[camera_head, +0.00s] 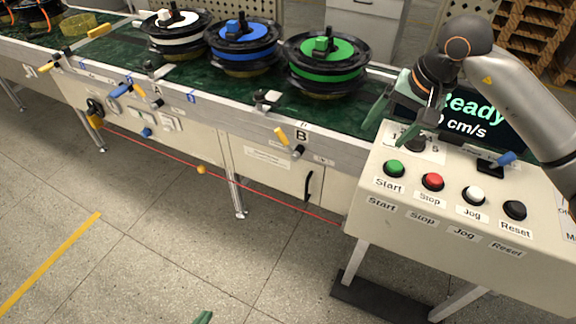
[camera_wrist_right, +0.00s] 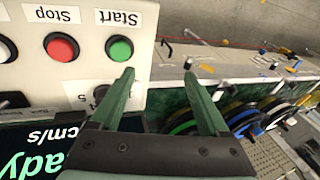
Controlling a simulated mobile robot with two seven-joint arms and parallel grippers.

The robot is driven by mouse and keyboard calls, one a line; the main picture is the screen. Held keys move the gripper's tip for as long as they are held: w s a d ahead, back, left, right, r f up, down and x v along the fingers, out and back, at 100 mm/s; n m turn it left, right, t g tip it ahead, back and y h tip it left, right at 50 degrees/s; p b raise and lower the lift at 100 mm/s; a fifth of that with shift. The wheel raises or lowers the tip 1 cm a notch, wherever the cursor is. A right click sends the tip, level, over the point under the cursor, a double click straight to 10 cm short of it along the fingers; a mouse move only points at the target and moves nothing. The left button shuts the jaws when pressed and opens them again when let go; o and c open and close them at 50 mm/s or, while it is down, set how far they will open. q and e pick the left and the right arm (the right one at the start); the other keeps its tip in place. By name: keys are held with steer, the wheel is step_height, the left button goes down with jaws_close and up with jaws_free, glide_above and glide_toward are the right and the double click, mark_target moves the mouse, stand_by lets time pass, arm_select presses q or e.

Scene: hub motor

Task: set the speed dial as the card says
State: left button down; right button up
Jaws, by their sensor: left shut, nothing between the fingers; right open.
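The speed dial, a dark knob (camera_head: 421,143), sits at the back left of the control panel, partly hidden by my right gripper (camera_head: 403,122). In the right wrist view the knob (camera_wrist_right: 101,92) is beside the left finger; contact cannot be told. My right gripper (camera_wrist_right: 158,75) is open and empty, fingers pointing down over the panel's left end. The screen (camera_head: 475,112) reads "Ready" and "cm/s", partly covered by my arm. Only my left gripper's green tip (camera_head: 203,318) shows, at the bottom edge.
The panel has a green Start button (camera_head: 394,168), red Stop (camera_head: 433,181), white Jog (camera_head: 474,195) and black Reset (camera_head: 515,209). Green, blue and white-topped hub motors stand on the conveyor (camera_head: 268,90). Floor in front is clear.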

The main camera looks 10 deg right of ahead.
steer(key=s+a+m+g+y, duration=0.1)
steer(key=s+a+m+y, duration=0.1)
steer(key=a, duration=0.4)
steer(key=s+a+m+g+y+p, duration=0.1)
steer(key=s+a+m+y, duration=0.2)
steer(key=a+y, duration=0.2)
steer(key=s+a+f+m+g+y, duration=0.1)
steer(key=a+y, duration=0.3)
steer(key=a, duration=0.4)
steer(key=shift+s+a+m+p, duration=0.4)
steer(key=shift+s+m, duration=0.4)
steer(key=shift+f, duration=0.1)
steer(key=shift+c, duration=0.2)
